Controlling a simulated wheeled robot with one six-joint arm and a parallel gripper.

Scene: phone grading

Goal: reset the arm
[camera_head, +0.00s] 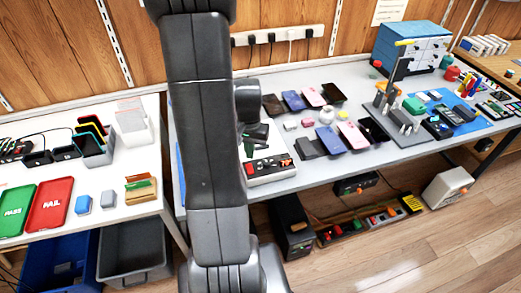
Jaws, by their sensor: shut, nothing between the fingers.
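My arm rises through the middle of the camera_head view as a thick dark grey column. It is upright and leaves the top edge of the picture. A dark, rounded part of my arm shows just right of the column, above the long bench. I cannot make out my gripper's fingers; they seem hidden behind the arm. Dark and green shapes below that part are too unclear to name. No object is seen held.
The white table (130,168) at left bears a green PASS tray (15,210) and a red FAIL tray (50,208). The long grey bench (330,170) at right bears several phones and a blue drawer cabinet (410,45). Bins (135,255) and boxes stand below.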

